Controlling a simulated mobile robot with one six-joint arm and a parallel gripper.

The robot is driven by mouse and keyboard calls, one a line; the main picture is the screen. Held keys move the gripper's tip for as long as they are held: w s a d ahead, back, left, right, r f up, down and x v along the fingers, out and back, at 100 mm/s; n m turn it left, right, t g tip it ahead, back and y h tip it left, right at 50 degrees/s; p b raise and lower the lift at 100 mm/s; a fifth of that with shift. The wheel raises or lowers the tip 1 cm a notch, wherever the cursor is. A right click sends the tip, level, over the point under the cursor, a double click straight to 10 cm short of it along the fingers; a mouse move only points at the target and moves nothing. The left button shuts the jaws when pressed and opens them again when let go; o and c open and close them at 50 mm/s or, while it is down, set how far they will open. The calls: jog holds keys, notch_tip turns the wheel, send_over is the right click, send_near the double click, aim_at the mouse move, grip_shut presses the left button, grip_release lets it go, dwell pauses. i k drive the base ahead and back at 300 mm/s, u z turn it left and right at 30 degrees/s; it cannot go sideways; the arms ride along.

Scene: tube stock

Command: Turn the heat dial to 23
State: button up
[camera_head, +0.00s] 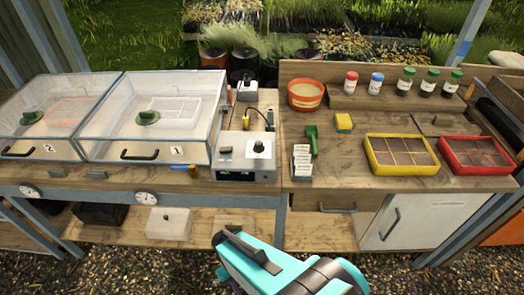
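A grey control box (234,165) stands on the bench right of the clear-lidded boxes. Its heat dial (259,147) is a black knob on a white plate on the sloped top. The plate's marks and the knob's setting are too small to read. A dark switch (225,154) sits left of the knob, and a dark display is on the front face, unreadable. My gripper (245,250) is at the bottom middle, in front of and below the bench edge, apart from the box. Its fingers cannot be made out clearly, nor can anything held.
Clear-lidded propagators marked 2 (50,150) and 1 (178,151) fill the left bench. Right of the control box stand a label holder (301,163), a green scoop (312,138), a yellow tray (402,170) and a red tray (478,170).

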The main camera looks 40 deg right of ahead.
aim_at(259, 147)
jog(key=z, duration=0.7)
jog(key=k, duration=1)
jog(key=u, duration=0.05)
jog(key=i, duration=0.9)
jog(key=z, duration=0.05)
